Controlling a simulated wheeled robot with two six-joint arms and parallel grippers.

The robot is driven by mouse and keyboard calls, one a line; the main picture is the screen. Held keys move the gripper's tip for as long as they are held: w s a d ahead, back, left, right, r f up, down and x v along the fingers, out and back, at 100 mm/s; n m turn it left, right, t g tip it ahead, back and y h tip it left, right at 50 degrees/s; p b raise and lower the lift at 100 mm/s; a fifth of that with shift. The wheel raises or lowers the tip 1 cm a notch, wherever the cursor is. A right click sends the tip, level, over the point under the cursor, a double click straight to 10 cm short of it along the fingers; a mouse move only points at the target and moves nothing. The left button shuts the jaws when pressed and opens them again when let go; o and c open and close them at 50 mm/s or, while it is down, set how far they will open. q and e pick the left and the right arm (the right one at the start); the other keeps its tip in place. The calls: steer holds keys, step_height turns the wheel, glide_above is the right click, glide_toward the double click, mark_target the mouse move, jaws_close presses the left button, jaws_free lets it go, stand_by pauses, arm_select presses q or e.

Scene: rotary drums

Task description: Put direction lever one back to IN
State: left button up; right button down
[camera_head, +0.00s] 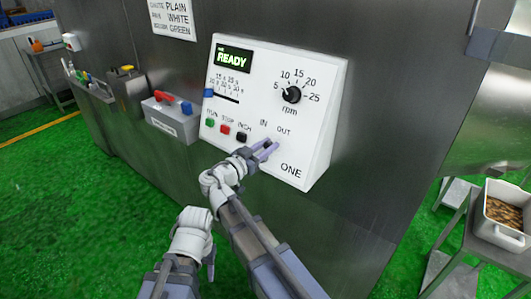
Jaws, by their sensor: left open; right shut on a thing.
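The white control panel (318,120) marked ONE is on the metal wall, with IN and OUT labels at its lower middle. Direction lever one (267,144) sits just below these labels, mostly hidden by my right gripper. My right gripper (266,148) is shut on the lever, its purple fingers against the panel. Which label the lever points to cannot be told. My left gripper (210,263) hangs low at the left of the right arm, clear of the panel. It is open and empty, its fingers only partly visible.
The panel also holds a green READY display (233,60), an rpm knob (291,94), a blue slider (208,93) and green, red and black buttons (225,129). A grey box (171,122) with red and blue parts is left. A white bin (506,216) stands right.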

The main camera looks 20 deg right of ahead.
steer(key=shift+w+a, duration=0.9)
steer(key=shift+w, duration=0.15)
steer(key=shift+w+a, duration=0.7)
steer(key=shift+w, duration=0.2)
steer(key=c, duration=1.1)
jaws_free()
steer(key=shift+w, duration=0.1)
steer(key=o, duration=0.5)
